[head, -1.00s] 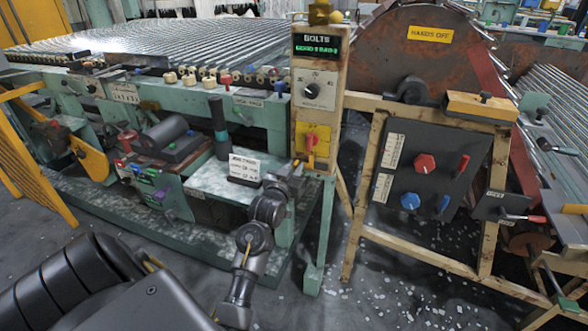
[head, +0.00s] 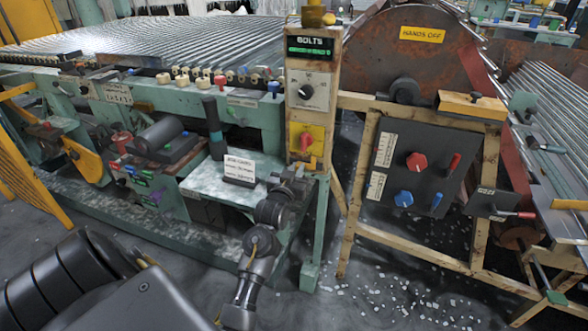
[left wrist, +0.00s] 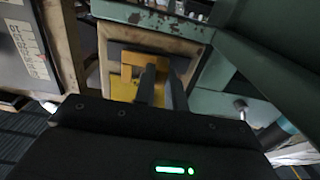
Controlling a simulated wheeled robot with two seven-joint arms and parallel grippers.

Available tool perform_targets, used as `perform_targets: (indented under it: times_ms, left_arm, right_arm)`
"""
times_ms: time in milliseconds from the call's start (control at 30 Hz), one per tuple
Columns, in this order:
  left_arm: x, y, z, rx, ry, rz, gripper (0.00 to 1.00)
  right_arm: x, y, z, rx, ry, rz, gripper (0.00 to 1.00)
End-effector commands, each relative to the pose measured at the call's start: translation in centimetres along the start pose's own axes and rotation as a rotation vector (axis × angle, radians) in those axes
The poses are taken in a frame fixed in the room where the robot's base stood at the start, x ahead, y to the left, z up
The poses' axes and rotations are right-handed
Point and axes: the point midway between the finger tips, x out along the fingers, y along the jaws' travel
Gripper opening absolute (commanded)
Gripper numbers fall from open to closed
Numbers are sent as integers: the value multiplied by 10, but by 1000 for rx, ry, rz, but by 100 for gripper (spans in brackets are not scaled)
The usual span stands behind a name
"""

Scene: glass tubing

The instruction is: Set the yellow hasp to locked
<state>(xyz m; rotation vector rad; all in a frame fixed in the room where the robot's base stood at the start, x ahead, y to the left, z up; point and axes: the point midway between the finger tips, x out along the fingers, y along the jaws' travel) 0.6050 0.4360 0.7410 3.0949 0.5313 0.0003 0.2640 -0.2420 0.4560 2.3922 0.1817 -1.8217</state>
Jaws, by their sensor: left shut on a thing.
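The lever stands roughly upright, slightly tilted. My left gripper (head: 298,174) is right beside the bottom of the plate, reaching up from below. In the left wrist view, its two dark fingers (left wrist: 162,86) stand in front of the yellow plate (left wrist: 124,82). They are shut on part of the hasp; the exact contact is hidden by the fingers. My right gripper is not in view.
A dial (head: 306,92) and a green display (head: 310,47) sit above the hasp on the post. A green bench with a white sign (head: 239,169) is to the left. A dark panel (head: 404,180) with red and blue controls is to the right.

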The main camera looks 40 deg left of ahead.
Motion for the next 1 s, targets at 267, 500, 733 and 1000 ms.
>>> perform_targets:
  times_ms: [267,500,733,1000]
  left_arm:
    - [0,3,1,0,-1,7,35]
    - [-2,2,1,0,-1,5,35]
    - [-31,1,1,1,-3,5,35]
    - [-83,2,1,0,-3,7,35]
  right_arm:
    - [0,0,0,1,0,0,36]
    - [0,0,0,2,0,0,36]
    - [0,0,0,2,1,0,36]
    - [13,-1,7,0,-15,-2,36]
